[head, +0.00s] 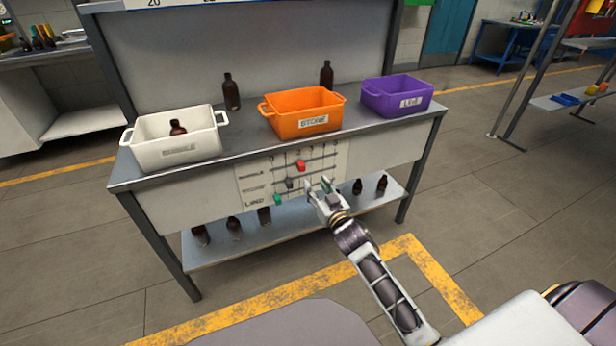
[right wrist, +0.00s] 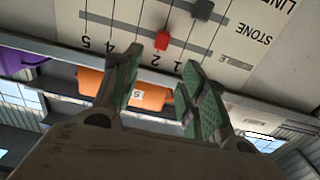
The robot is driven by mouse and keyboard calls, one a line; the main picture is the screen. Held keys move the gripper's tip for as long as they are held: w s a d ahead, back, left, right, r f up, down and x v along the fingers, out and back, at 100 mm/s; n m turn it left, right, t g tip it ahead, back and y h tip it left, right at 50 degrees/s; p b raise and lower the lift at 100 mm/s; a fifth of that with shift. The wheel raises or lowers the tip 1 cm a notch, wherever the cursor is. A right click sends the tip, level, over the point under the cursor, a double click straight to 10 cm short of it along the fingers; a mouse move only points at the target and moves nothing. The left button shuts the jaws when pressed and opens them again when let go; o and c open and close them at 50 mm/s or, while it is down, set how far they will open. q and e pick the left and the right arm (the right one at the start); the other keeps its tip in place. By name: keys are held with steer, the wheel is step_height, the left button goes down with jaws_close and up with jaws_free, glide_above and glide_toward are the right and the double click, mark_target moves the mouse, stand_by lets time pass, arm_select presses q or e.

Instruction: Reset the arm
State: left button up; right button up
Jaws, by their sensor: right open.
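My right gripper (head: 318,185) is open and empty, in front of the lower right part of the slider board (head: 246,180) on the bench front. In the right wrist view its green-padded fingers (right wrist: 160,72) are spread, with nothing between the pads. The red slider knob (head: 301,166) is on the top track; it also shows in the right wrist view (right wrist: 162,40), just beyond the fingertips. The dark grey knob (head: 290,183) is on the middle track, also in the right wrist view (right wrist: 203,9). The green knob (head: 278,199) is on the bottom track. My left gripper is out of view.
On the bench stand a white bin (head: 150,155) with an amber bottle (head: 177,128) inside, an orange bin (head: 292,100), and a purple bin (head: 383,104). Two bottles stand behind the bins. The lower shelf (head: 285,231) holds several bottles. The floor in front is clear.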

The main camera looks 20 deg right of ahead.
steer(key=shift+f, duration=0.1)
